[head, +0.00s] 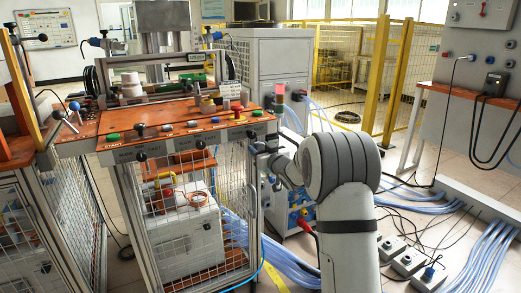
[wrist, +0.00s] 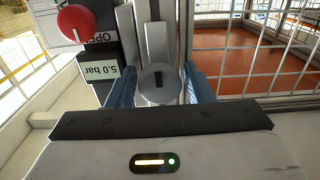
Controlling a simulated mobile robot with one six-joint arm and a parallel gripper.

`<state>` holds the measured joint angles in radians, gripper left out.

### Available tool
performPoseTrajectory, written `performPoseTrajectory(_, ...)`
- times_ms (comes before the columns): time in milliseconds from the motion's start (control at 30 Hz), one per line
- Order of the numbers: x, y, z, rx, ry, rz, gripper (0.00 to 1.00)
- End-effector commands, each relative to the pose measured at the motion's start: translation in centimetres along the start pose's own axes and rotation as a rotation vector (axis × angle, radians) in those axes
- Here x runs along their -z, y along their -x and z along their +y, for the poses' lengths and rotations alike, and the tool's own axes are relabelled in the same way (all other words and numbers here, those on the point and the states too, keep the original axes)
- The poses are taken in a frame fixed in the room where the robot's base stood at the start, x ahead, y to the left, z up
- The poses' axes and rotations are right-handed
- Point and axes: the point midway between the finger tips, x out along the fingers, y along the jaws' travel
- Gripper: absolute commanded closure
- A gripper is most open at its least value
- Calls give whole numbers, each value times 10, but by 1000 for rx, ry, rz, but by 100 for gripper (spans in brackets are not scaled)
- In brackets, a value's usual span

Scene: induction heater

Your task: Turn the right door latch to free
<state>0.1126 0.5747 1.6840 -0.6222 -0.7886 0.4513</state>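In the wrist view, a round grey latch knob (wrist: 159,90) with a short dark upright mark sits on a metal profile post. My gripper (wrist: 160,88) has one blue finger on each side of the knob, and the fingers stand apart. A narrow gap seems to show on each side, and I cannot make out firm contact. In the head view, my gripper (head: 262,158) is at the right front edge of the workstation, beside the mesh door (head: 232,205). The latch itself is hidden there.
In the wrist view, a red knob (wrist: 76,22) and a "5.0 bar" label (wrist: 103,82) are left of the post. Wire mesh (wrist: 255,50) is at the right. In the head view, the orange worktop (head: 180,115) lies above the door. Blue hoses (head: 290,262) run along the floor.

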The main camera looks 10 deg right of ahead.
Motion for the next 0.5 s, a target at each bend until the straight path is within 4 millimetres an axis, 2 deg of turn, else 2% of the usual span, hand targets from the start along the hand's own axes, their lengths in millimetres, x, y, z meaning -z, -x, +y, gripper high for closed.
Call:
performPoseTrajectory(133, 0, 0, 0, -1, 0, 1, 43)
performPoseTrajectory(367, 1, 1, 0, -1, -1, 2, 43)
performPoseTrajectory(500, 2, 13, 1, -2, -1, 0, 43)
